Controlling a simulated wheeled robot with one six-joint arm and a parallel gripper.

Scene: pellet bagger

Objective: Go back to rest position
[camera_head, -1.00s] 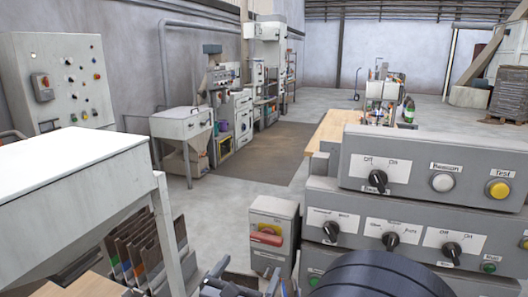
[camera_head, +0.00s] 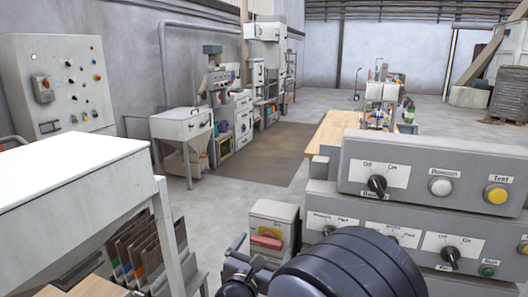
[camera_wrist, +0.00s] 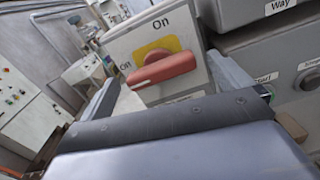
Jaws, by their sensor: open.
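My gripper (camera_wrist: 170,82) is open and empty in the wrist view, with one finger at each side of the picture's middle. Between the fingers shows a grey switch box with a red handle (camera_wrist: 163,69) on a yellow plate (camera_wrist: 157,48). The handle lies nearly level, slightly tilted, with "On" labels above and left of it. I see no finger touching it. In the head view the switch box (camera_head: 274,217) stands left of the grey control panels, its red handle (camera_head: 267,242) in sight. My dark arm link fills the bottom middle and partly hides the lower panel; the fingertips are not clear there.
Grey control panels (camera_head: 420,160) with knobs and buttons stand close on the right. A white-topped hopper (camera_head: 70,180) stands close on the left, with a rack of boards (camera_head: 145,250) beneath. A wooden table (camera_head: 335,130) lies behind the panels. Open floor (camera_head: 225,215) lies between.

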